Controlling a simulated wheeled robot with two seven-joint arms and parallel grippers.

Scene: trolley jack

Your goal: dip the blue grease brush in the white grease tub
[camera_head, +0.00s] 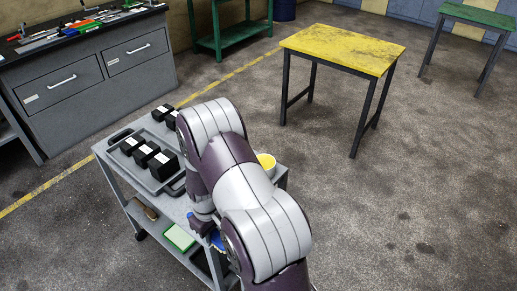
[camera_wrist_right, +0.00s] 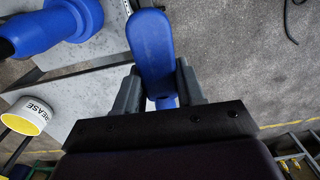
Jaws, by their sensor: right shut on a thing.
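My right gripper (camera_wrist_right: 158,82) is shut on the blue grease brush (camera_wrist_right: 152,45) in the wrist view. The brush's wide blue end sticks out past the fingers; its bristles do not show. The white grease tub (camera_wrist_right: 30,116), marked GREASE with yellow inside, is at the left of the wrist view, apart from the brush. In the head view the tub (camera_head: 266,163) stands on the trolley, partly hidden behind my right arm. That arm also hides most of the right gripper there. My left gripper is not in view.
The grey trolley (camera_head: 112,167) carries a tray with several black boxes (camera_head: 146,154). A blue thing (camera_wrist_right: 60,27) lies on the grey surface near the brush. A green box (camera_head: 179,238) is on the lower shelf. A yellow table (camera_head: 343,47) stands beyond, with open floor around it.

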